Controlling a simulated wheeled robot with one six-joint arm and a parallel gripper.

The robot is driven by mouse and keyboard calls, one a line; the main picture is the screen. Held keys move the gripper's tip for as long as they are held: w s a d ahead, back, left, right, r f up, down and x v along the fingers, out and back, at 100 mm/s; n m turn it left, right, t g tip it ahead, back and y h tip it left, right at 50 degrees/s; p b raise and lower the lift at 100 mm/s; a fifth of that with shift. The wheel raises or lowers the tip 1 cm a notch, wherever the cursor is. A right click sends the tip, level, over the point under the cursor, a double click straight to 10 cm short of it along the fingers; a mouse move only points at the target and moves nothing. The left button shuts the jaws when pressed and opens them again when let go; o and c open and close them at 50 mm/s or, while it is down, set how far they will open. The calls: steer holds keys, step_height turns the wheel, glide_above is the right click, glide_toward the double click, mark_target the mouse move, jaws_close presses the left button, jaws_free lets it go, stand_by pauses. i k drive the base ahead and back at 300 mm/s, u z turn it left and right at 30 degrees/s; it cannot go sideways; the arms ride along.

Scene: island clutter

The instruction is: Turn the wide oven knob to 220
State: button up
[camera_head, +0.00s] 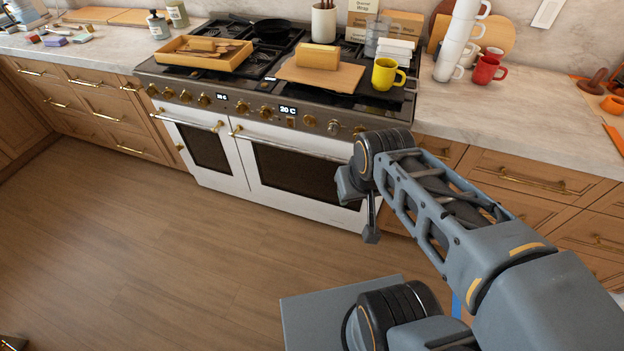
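The range (180,72) stands against the back wall with a narrow oven door (207,150) on the left and a wide oven door (300,172) on the right. Its front panel carries a row of brass knobs. A lit display (287,109) above the wide door reads about 20 C. Brass knobs (265,112) and (309,120) flank this display; I cannot tell which sets the wide oven or read any dial marks. My gripper (364,215) hangs in front of the wide door's right end, below the panel, apart from the knobs. Its finger opening is unclear.
A yellow mug (386,74), a board (340,76) with a wooden block (318,57), and a wooden tray (178,54) sit on the cooktop. Stacked white cups (454,45) and a red mug (487,70) stand right. The floor (160,240) in front is clear.

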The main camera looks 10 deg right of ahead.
mark_target(264, 114)
steer(key=u, duration=1.85)
steer(key=i, duration=1.95)
steer(key=z, duration=2)
